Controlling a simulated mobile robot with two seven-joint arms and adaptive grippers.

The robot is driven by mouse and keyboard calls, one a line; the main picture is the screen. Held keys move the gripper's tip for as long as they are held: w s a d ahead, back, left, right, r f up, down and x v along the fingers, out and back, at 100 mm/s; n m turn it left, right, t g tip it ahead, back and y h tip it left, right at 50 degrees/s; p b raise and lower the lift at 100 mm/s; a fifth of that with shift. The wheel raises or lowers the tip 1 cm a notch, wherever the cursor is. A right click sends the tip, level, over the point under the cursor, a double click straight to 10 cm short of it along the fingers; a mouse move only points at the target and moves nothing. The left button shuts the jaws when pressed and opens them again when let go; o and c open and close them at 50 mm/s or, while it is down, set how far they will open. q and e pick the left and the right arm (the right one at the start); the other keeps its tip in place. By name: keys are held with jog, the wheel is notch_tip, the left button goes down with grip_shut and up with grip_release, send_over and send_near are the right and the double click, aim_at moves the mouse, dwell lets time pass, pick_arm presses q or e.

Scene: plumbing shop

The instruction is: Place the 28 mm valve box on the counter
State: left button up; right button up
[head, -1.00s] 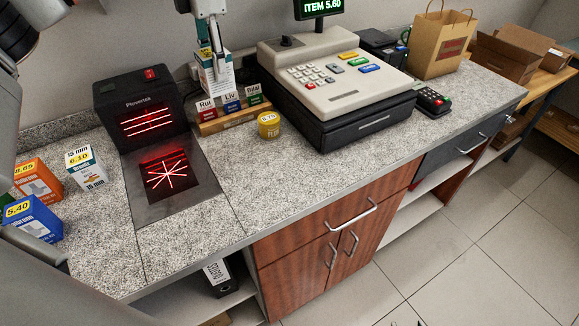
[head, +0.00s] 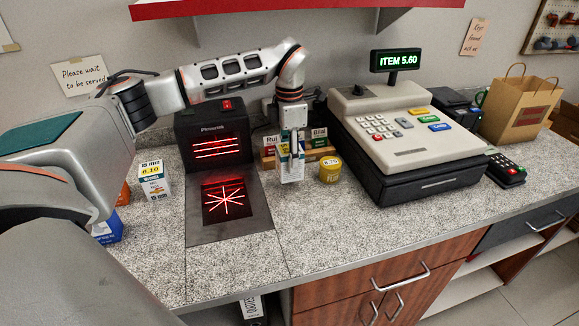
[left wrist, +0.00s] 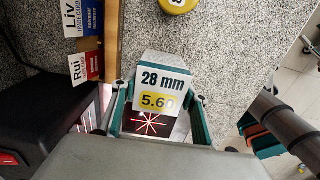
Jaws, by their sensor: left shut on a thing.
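The 28 mm valve box (left wrist: 160,85) is white and teal with a yellow 5.60 label in the left wrist view. My left gripper (left wrist: 160,112) is shut on it, with a teal finger on each side. In the head view the left gripper (head: 291,150) points down and holds the box (head: 291,172) upright, just right of the scanner plate and in front of the card rack. I cannot tell whether the box's bottom touches the counter (head: 330,228). My right gripper is not in view.
The scanner (head: 212,135) and its red-lit plate (head: 260,218) are left of the box. A yellow tin (head: 330,168) and the cash register (head: 410,150) are close on the right. A 15 mm box (head: 153,182) stands left. The front counter is clear.

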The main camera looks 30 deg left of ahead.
pick_arm(q)
jog(key=shift+f, duration=1.9)
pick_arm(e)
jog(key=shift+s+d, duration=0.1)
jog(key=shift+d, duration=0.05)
pick_arm(q)
jog(key=shift+f, duration=0.15)
jog(key=o, duration=1.5)
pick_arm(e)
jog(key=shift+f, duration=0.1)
pick_arm(q)
jog(key=shift+r, duration=0.45)
notch_tip(320, 180, up, 11)
jog(key=shift+r, duration=0.15)
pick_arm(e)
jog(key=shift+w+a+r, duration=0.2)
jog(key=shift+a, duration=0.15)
pick_arm(q)
jog(key=shift+s, duration=0.1)
